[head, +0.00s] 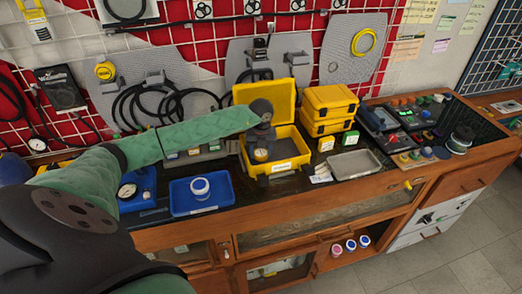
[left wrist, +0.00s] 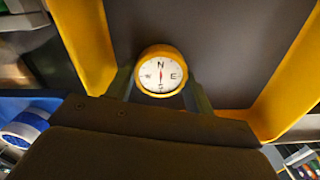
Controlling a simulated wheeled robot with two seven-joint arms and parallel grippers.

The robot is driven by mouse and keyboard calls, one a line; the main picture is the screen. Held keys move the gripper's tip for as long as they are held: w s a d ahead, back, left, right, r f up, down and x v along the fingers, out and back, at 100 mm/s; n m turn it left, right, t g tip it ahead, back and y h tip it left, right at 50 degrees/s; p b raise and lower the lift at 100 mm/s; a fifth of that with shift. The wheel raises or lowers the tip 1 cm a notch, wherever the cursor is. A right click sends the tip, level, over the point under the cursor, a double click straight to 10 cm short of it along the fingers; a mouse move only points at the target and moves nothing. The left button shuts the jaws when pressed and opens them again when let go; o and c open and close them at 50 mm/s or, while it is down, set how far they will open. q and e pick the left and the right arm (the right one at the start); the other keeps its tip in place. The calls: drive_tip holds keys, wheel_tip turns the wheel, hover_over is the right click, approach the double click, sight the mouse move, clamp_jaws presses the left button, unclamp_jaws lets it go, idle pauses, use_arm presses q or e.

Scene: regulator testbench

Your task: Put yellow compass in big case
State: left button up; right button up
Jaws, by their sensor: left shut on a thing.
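The yellow compass (left wrist: 161,72), with a white dial and a red needle, is held between the two fingers of my left gripper (left wrist: 160,90) in the left wrist view. In the head view my left gripper (head: 262,146) points down into the big yellow case (head: 285,166), which stands open on the bench with its lid raised at the back. The wrist view shows the compass over the case's dark grey floor, between its yellow walls. I cannot tell whether it touches the floor. My right gripper is not in view.
A blue tray (head: 218,199) with a white-and-blue round container (head: 200,187) is left of the case. Stacked closed yellow cases (head: 330,106) stand to its right, with a grey metal tray (head: 355,164) in front. A pegboard with hanging cables is behind.

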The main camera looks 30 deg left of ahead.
sight(261, 152)
use_arm(q)
drive_tip(key=shift+f, duration=0.1)
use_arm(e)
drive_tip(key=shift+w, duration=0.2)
use_arm(q)
drive_tip(key=o, duration=1)
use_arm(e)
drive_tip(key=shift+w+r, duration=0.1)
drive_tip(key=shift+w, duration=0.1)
use_arm(q)
drive_tip(key=shift+r, duration=0.2)
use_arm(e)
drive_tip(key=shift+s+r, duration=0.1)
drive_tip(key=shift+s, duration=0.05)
use_arm(q)
drive_tip(key=shift+r, duration=0.1)
wheel_tip(261, 152, up, 4)
drive_tip(key=shift+f+b, duration=0.2)
drive_tip(key=shift+b, duration=1.05)
drive_tip(key=shift+r+b, duration=1.6)
drive_tip(key=shift+r, duration=2.45)
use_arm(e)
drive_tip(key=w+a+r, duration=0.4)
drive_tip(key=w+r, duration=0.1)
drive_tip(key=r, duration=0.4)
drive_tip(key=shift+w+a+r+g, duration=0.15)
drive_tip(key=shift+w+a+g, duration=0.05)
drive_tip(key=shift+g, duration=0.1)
